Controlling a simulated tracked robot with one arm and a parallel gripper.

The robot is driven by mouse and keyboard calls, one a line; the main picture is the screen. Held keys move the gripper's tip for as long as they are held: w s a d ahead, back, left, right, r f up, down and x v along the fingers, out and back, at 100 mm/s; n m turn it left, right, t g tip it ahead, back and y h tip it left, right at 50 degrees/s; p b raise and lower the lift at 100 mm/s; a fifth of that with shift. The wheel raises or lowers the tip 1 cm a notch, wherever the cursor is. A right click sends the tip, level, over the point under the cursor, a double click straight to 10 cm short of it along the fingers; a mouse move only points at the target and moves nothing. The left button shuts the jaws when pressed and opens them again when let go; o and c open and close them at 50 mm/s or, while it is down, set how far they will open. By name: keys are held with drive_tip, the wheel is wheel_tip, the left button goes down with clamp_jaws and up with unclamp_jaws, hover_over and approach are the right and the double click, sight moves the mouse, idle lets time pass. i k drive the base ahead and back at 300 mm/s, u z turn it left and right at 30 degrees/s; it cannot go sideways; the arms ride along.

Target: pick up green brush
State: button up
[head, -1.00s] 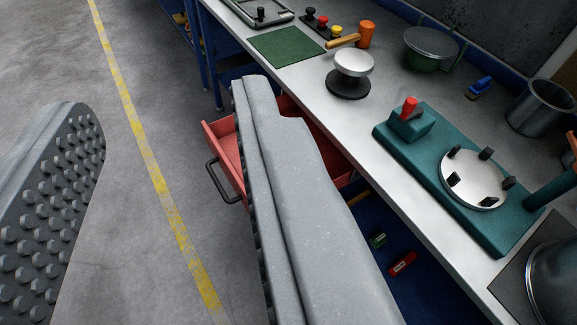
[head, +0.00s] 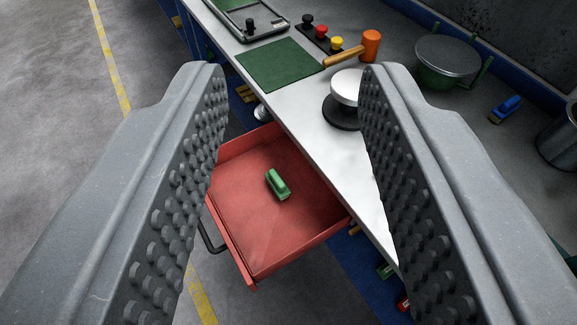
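A small green brush (head: 278,184) lies in the open red drawer (head: 245,235), near the middle of its floor. The drawer sticks out from under the workbench, with a dark handle (head: 207,230) on its front. My gripper (head: 292,80) is open and empty, with one studded finger on each side of the picture. In the picture the brush and most of the drawer show between the fingers, and the brush touches neither of them.
The workbench top (head: 295,108) bears a green mat (head: 280,66), an orange mallet (head: 368,48), a silver disc on a dark base (head: 343,112), a green pot (head: 446,65) and a blue brush (head: 506,109). Open floor (head: 60,110) with a yellow line lies to the left.

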sight(275, 180)
drive_tip(key=z, duration=0.1)
drive_tip(key=i, duration=0.15)
drive_tip(key=u, duration=0.2)
drive_tip(key=k, duration=1.25)
drive_tip(key=z, duration=0.45)
drive_tip(key=i, duration=1.95)
drive_tip(key=u, duration=0.85)
